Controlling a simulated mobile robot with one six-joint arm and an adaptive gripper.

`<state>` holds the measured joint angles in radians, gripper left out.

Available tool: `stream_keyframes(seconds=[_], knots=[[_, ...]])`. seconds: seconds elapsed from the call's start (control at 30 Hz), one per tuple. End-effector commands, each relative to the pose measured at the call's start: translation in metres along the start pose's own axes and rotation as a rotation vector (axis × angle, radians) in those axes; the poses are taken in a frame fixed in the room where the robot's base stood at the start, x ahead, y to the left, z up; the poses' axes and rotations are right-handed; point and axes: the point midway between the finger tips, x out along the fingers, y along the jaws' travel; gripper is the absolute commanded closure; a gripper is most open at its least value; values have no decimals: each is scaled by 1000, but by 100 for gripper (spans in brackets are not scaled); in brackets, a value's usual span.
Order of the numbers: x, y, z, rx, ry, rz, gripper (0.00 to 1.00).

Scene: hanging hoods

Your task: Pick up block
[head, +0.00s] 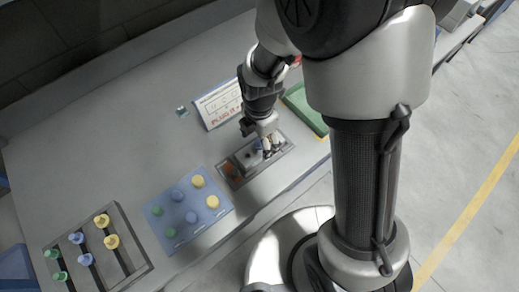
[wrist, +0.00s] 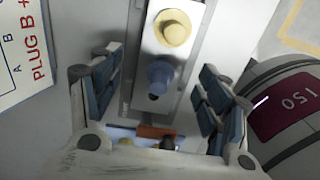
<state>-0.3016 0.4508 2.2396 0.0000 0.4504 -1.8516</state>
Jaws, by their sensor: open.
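A pale grey block (wrist: 188,62) with a yellow knob and a blue knob on top lies between my gripper's fingers in the wrist view. In the head view, the block (head: 247,158) sits in a grey tray (head: 233,182) and is partly covered by my gripper (head: 267,144). My gripper is open, with its blue-padded fingers (wrist: 158,90) on either side of the block. Gaps show between pads and block in the wrist view. The near part of the block is hard to make out.
A blue board (head: 187,232) with coloured pegs lies left of the tray. A grey rack (head: 136,264) with pegs stands farther left. A printed sign (head: 217,107) and a green tray (head: 306,110) lie behind and right. The table's left middle is mostly clear.

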Motion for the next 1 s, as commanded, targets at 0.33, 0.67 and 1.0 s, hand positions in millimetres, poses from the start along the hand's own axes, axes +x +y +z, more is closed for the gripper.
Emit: stream_keyframes(seconds=[0.33, 0.67, 1.0], knots=[[45, -2, -1, 0, 1, -2, 30], [44, -2, -1, 0, 0, -1, 41], [44, -2, -1, 0, 0, -1, 63]])
